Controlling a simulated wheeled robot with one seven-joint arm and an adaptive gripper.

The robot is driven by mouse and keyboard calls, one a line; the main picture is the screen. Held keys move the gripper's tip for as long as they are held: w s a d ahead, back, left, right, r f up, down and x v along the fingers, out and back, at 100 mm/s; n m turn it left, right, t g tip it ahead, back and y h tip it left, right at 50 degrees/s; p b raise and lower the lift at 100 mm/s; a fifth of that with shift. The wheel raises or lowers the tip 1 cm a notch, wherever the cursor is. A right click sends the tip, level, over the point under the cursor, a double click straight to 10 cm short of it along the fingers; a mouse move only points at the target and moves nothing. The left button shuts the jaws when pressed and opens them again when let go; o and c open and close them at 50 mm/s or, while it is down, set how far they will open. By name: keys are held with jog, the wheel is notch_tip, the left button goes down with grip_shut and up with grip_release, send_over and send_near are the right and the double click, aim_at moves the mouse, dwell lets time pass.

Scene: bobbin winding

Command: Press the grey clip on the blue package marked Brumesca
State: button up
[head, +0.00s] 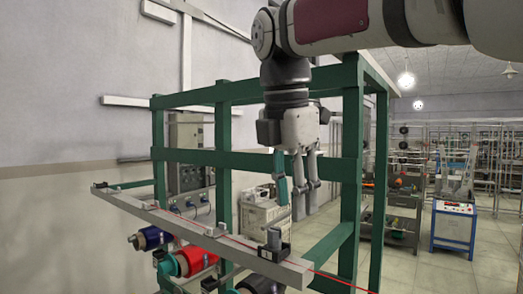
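My gripper (305,203) hangs from my arm in the upper middle of the head view, fingers pointing down, in front of the green frame. Its fingers show close together from this angle, and the gap between them is unclear. I see nothing clearly held in it. I cannot make out a blue package marked Brumesca or a grey clip on one. A dark blue bobbin (152,238) sits at the lower left, but I see no such mark on it.
A green frame (224,150) stands around my gripper. A grey rail (205,235) with a red thread crosses below. A red bobbin (197,260) hangs beneath it. A white crate (262,220) stands behind. A blue stand (453,228) is at the right, with open floor before it.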

aim_at(272, 230)
jog(key=a+r+n, duration=0.3)
jog(key=a+n, duration=0.1)
jog(key=a, duration=0.1)
jog(key=shift+h, duration=0.4)
jog(key=shift+s+d+b+x, duration=0.1)
jog(key=shift+b+x, duration=0.75)
jog(key=shift+x, duration=1.35)
jog(key=shift+s+d+b+x, duration=0.15)
jog(key=shift+b+x, duration=0.7)
jog(key=shift+x, duration=1.35)
grip_shut()
jog(key=shift+r+p, duration=1.25)
jog(key=shift+r, duration=1)
